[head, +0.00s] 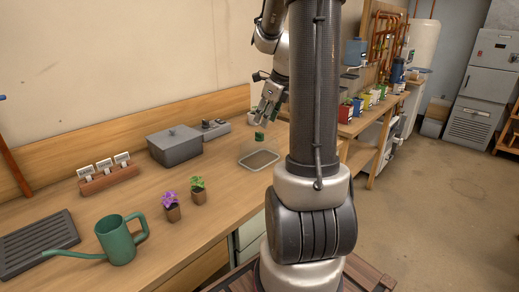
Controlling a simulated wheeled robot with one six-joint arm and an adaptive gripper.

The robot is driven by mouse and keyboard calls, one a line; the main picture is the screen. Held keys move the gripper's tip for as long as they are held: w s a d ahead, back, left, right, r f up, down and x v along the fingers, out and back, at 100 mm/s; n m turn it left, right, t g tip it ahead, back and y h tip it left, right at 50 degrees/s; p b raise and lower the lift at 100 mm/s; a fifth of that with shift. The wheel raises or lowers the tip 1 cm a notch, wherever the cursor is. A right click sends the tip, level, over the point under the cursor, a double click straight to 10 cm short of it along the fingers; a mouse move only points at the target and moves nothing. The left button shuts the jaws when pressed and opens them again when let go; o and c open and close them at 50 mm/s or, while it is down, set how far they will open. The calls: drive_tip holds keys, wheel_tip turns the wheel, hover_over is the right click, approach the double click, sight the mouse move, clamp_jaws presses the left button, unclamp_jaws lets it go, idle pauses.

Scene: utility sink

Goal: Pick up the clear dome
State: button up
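The clear dome (251,149) sits on the wooden worktop, left of my arm's column. It looks like a see-through cover with a green knob (259,137) on top and a pale rim around its base. My gripper (267,116) is just above the knob, pointing down. Its fingers look apart, with nothing visible between them. A gap seems to show between the fingertips and the knob. The dome's right edge is close to my column in the picture.
A grey lidded box (175,149) and a small grey device (212,129) stand behind left. Two small potted plants (172,213) (198,186) stand in front left. A green watering can (118,243), a ribbed dark tray (38,246) and a labelled wooden block (108,181) are farther left.

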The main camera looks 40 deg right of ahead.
sight(260, 133)
drive_tip(key=w+f, duration=0.1)
drive_tip(key=f, duration=0.1)
drive_tip(key=w+f+m, duration=0.1)
drive_tip(key=f, duration=0.1)
drive_tip(key=w+f+m, duration=0.1)
drive_tip(key=f, duration=0.2)
drive_tip(key=shift+w+f, duration=0.1)
drive_tip(key=shift+w, duration=0.05)
clamp_jaws()
